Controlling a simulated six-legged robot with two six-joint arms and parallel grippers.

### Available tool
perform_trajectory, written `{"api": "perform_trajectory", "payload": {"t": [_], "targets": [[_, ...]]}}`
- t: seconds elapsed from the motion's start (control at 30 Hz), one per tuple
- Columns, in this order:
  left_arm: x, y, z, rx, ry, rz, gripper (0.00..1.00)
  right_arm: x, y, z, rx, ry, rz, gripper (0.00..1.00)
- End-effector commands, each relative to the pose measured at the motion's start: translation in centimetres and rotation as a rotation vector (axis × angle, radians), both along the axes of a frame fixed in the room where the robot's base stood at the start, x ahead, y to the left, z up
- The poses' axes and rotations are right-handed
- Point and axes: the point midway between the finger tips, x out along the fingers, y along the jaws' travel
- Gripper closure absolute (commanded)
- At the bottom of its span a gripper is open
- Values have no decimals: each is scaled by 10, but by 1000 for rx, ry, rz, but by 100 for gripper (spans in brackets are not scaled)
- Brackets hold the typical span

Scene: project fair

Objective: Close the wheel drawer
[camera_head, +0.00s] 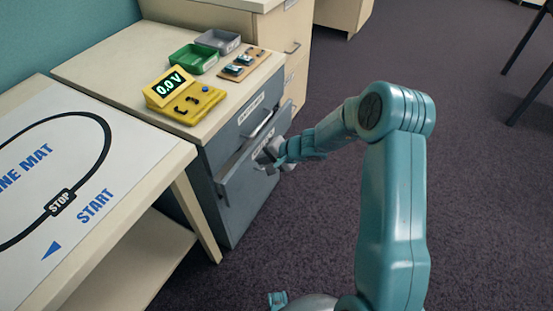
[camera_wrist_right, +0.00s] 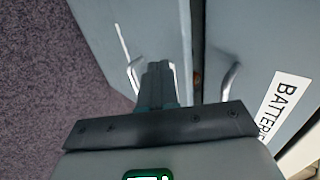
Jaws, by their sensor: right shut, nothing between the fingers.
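The grey drawer cabinet (camera_head: 214,160) stands left of centre in the head view. Its lower drawer (camera_head: 236,188) sticks out a little, with a dark gap above its front; its label is partly hidden and unreadable, so I cannot confirm it is the wheel drawer. My right gripper (camera_head: 268,156) is shut and empty at this drawer's front, near its handle. In the right wrist view, my right gripper's fingers (camera_wrist_right: 160,82) are together over the lower drawer front (camera_wrist_right: 158,28), beside its handle (camera_wrist_right: 131,65). I cannot tell whether they touch. My left gripper is not in view.
The upper drawer (camera_wrist_right: 245,45), labelled with "BATTER...", is beside the gap. On the cabinet top are a yellow meter (camera_head: 184,96), a green tray (camera_head: 195,58) and a grey tray (camera_head: 218,41). A mat table (camera_head: 150,148) adjoins at left.

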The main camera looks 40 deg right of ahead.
Motion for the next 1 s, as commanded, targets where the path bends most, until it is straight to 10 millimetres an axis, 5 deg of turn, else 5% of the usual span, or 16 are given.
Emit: {"api": "perform_trajectory", "payload": {"t": [0.2, 0.6, 1.0], "targets": [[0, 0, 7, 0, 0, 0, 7, 19, 8, 1, 1, 1, 0, 100], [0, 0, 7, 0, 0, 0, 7, 24, 10, 1, 0, 1, 1, 100], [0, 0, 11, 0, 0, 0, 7, 64, 26, 1, 2, 0, 0, 100]]}}
